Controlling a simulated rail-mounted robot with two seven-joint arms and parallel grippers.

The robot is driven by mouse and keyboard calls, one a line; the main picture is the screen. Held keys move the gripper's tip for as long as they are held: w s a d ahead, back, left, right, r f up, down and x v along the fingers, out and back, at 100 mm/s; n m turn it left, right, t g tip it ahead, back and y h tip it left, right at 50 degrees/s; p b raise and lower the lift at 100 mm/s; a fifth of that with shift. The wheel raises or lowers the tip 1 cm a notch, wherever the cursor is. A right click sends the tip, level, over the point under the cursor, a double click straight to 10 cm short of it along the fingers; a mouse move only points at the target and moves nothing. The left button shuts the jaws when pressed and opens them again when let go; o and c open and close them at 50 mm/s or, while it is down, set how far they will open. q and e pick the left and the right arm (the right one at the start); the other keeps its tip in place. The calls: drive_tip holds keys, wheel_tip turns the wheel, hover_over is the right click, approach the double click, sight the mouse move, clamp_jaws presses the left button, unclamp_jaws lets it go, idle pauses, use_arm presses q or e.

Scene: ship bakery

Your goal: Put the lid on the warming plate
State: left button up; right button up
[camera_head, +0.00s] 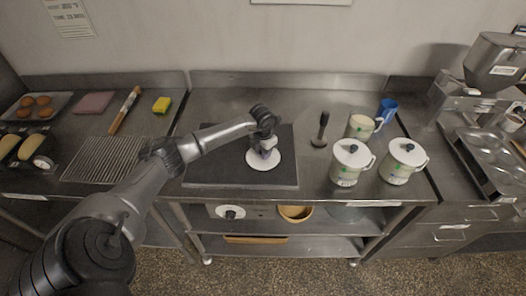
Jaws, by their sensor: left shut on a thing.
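The gripper hides the lid's knob. I cannot tell whether the lid touches the plate or hangs just above it. My right gripper is not in view.
A wire rack (103,160) lies left. The table behind the plate is clear.

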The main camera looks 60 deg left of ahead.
use_arm(q)
drive_tip(key=o, duration=0.9)
